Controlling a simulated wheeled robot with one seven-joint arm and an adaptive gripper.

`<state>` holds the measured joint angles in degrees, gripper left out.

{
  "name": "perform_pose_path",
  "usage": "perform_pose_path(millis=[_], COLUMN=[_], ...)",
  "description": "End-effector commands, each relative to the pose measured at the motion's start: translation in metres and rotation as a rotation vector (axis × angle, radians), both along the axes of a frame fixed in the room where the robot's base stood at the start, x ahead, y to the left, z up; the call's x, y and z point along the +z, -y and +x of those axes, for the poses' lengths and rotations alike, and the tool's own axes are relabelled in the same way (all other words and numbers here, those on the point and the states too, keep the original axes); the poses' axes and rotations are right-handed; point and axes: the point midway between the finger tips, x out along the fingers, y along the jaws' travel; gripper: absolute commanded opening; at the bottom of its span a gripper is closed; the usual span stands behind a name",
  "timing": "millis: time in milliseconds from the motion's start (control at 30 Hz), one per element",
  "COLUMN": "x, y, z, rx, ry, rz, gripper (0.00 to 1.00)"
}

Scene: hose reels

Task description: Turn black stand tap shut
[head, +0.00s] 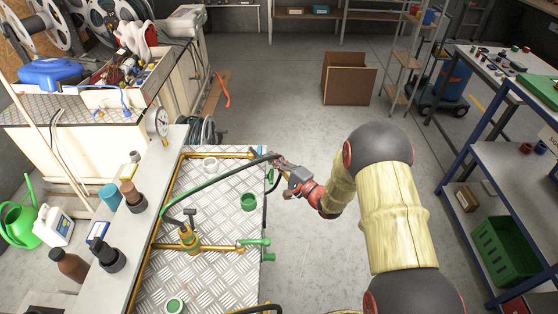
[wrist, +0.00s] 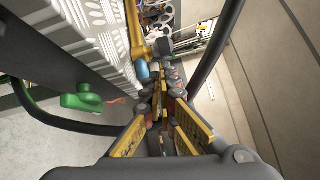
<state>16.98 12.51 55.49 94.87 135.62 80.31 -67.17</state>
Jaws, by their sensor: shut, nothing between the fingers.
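A brass stand (head: 188,236) rises from the metal tread plate, with a dark handle (head: 189,212) on top. I cannot tell for sure whether it is the black stand tap. My gripper (head: 276,162) is shut and empty at the plate's far right corner, well away from that stand. In the wrist view my gripper (wrist: 168,88) points toward a brass pipe (wrist: 134,28) with a blue fitting (wrist: 143,71) and a dark grey part (wrist: 159,48) at its end. Contact with them cannot be told. A green tap handle (wrist: 82,100) lies to the left.
Green tap handles (head: 256,242) stick out at the plate's right edge. A bench with a gauge (head: 158,122) stands left. Floor between plate and cardboard box (head: 347,82) is mostly clear.

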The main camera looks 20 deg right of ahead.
Motion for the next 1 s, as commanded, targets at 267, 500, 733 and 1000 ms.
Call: perform_pose_path(millis=[267, 500, 733, 1000], x=[0.0014, 0.0012, 0.0009, 0.0007], y=[-0.0032, -0.0037, -0.0066, -0.0088], z=[-0.0009, -0.0014, -0.0036, -0.0053], rx=[-0.001, 0.000, 0.000, 0.001], ry=[0.001, 0.001, 0.001, 0.000], rz=[0.000, 0.000, 0.000, 0.000], gripper=[0.00, 0.00, 0.00, 0.00])
